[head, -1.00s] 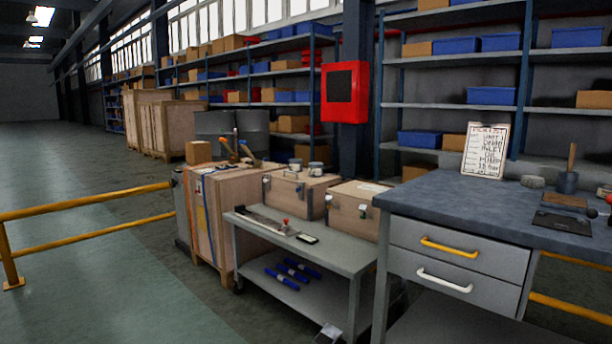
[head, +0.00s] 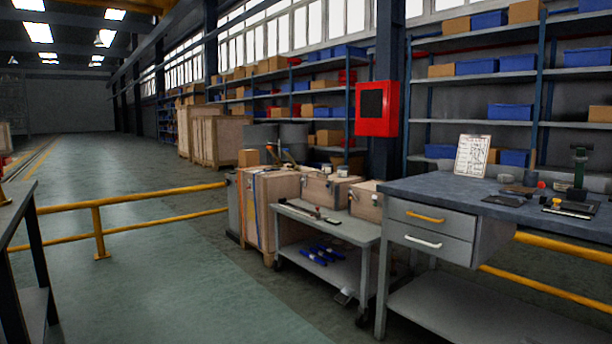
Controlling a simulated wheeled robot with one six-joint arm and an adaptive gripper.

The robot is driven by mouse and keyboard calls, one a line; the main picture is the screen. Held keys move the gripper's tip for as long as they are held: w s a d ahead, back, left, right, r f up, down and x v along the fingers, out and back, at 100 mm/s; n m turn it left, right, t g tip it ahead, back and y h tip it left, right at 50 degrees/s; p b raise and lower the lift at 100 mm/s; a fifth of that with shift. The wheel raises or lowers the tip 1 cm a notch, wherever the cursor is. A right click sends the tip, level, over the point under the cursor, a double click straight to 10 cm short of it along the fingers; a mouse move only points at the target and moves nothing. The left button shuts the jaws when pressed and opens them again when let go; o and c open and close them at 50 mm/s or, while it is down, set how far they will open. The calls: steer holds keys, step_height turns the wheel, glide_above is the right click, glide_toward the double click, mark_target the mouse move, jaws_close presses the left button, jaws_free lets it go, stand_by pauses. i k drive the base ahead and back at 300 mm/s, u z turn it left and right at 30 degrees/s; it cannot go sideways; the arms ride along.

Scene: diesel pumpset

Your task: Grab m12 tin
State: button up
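Two small tins, one (head: 326,168) and the other (head: 343,171), stand on the lid of a wooden box (head: 322,190) behind the grey trolley (head: 345,231). They are small in the head view. I cannot read any label, so I cannot tell which one, if either, is the m12 tin. My gripper is not in view.
A grey workbench (head: 430,191) with two drawers stands at the right, holding a checklist card (head: 473,155) and tools. Yellow railings (head: 150,195) cross the left. A dark table (head: 22,225) stands at the left edge. The green floor (head: 190,285) between is clear.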

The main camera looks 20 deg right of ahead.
mark_target(343, 171)
steer(key=u, duration=0.5)
steer(key=i, duration=2.8)
steer(key=z, duration=1.3)
steer(key=i, duration=0.55)
steer(key=z, duration=0.45)
